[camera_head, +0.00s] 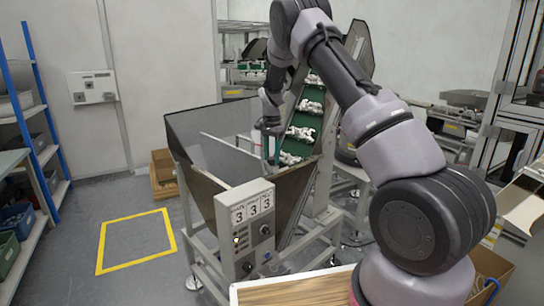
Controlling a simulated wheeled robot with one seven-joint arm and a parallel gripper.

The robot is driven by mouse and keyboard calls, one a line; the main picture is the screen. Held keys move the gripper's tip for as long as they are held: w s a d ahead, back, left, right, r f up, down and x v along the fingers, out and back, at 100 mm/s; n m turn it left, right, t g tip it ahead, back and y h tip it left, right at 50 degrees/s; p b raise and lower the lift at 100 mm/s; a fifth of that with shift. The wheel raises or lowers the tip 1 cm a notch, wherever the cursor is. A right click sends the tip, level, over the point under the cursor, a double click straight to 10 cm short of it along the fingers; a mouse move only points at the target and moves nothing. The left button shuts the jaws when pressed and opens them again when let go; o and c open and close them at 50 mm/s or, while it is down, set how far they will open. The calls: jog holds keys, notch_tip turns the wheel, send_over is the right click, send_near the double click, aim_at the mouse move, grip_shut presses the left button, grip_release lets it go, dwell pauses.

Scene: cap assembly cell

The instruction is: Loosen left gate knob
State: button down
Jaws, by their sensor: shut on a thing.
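The metal hopper (190,140) stands on a pale frame in the middle of the view, with an upright divider inside it. A green cleated conveyor (303,122) carrying white parts rises behind its right side. My arm reaches over from the right, and my gripper (271,130) points down at the hopper's far right side, beside the conveyor's left edge. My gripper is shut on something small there. The held thing is too small and too covered to make out; it may be the left gate knob, but I cannot tell.
A control box (246,228) with 3 3 3 on its labels is on the hopper's front. A wooden-topped table (290,292) is at the bottom. A blue-framed shelf (48,130) stands at left. The yellow-marked floor square (137,240) is empty.

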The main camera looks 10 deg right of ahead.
aim_at(272, 158)
jog(key=n, duration=0.6)
jog(key=shift+n, duration=0.3)
jog(key=n, duration=0.5)
jog(key=shift+n, duration=0.3)
jog(key=shift+c, duration=1.5)
grip_release()
jog(key=shift+r, duration=0.15)
notch_tip(272, 158, up, 11)
jog(key=shift+f, duration=0.2)
